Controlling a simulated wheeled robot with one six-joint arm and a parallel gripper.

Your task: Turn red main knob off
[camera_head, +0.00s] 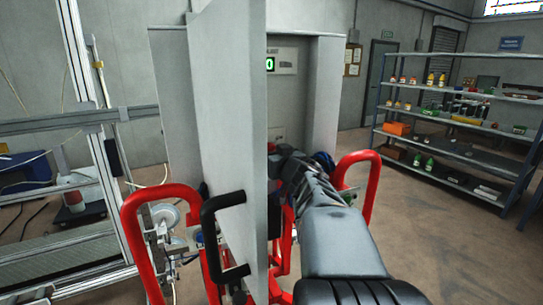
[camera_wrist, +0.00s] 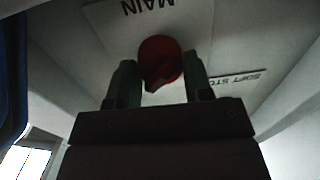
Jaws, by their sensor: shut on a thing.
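The red main knob (camera_wrist: 160,62) is on a pale panel, below a label reading "MAIN" (camera_wrist: 150,8) that appears upside down in the wrist view. My gripper (camera_wrist: 164,75) has one finger on each side of the knob and is shut on it. A pointed part of the knob faces down in the picture. In the head view, my arm reaches into the grey cabinet (camera_head: 325,80), and the gripper and knob are hidden behind the open door (camera_head: 228,110) and the arm.
The open cabinet door with a black handle (camera_head: 222,240) stands close left of my arm. A "SOFT STO..." label (camera_wrist: 238,78) is beside the knob. Red tube frames (camera_head: 372,185) flank the arm. Shelves (camera_head: 455,130) stand at right, with clear floor before them.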

